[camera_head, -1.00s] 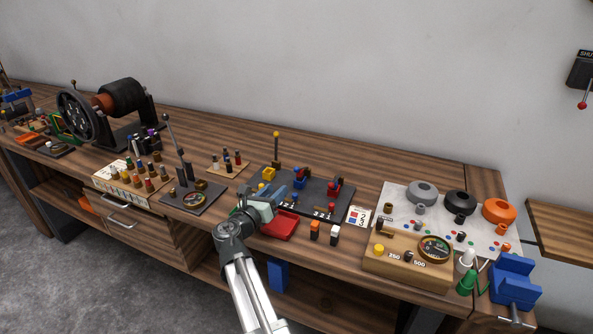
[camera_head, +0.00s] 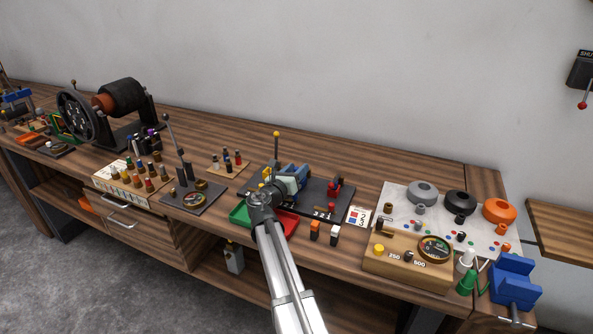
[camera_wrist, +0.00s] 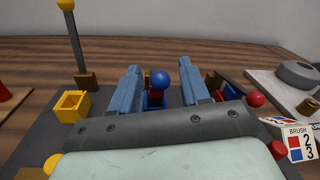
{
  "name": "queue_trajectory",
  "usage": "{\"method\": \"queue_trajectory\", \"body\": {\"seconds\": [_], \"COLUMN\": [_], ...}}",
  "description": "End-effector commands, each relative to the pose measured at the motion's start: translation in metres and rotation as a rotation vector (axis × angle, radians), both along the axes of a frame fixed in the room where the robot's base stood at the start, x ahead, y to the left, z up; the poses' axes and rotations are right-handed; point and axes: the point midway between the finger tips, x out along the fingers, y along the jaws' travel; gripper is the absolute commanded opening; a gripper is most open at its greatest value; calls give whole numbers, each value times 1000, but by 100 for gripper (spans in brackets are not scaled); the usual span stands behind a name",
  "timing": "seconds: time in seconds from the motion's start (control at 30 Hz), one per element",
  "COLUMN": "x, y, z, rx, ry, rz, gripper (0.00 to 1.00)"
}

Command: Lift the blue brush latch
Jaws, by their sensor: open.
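The blue brush latch shows in the wrist view as a round blue knob (camera_wrist: 160,79) on a blue body between my two fingers. My gripper (camera_wrist: 159,66) is open, with one finger on each side of the knob. Gaps show on both sides of the knob, so I see no contact. In the head view my gripper (camera_head: 296,174) is over the dark brush board (camera_head: 318,206) and hides most of the blue latch. The latch's lower part is hidden behind my gripper in the wrist view.
A red-knobbed latch (camera_head: 334,188) stands right of my gripper. A yellow block (camera_wrist: 72,105) and a yellow-topped post (camera_wrist: 76,40) stand to the left. A red tray (camera_head: 288,223) and a green tray (camera_head: 240,215) lie in front. A brush card (camera_wrist: 300,142) is at right.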

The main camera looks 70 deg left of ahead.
Motion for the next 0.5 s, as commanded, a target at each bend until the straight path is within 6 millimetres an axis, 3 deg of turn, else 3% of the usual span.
{"method": "queue_trajectory", "body": {"seconds": [0.37, 0.5], "x": [3, 3], "y": [3, 3], "z": [0, 0], "rx": [0, 0], "ry": [0, 0], "rz": [0, 0], "gripper": [46, 33]}}
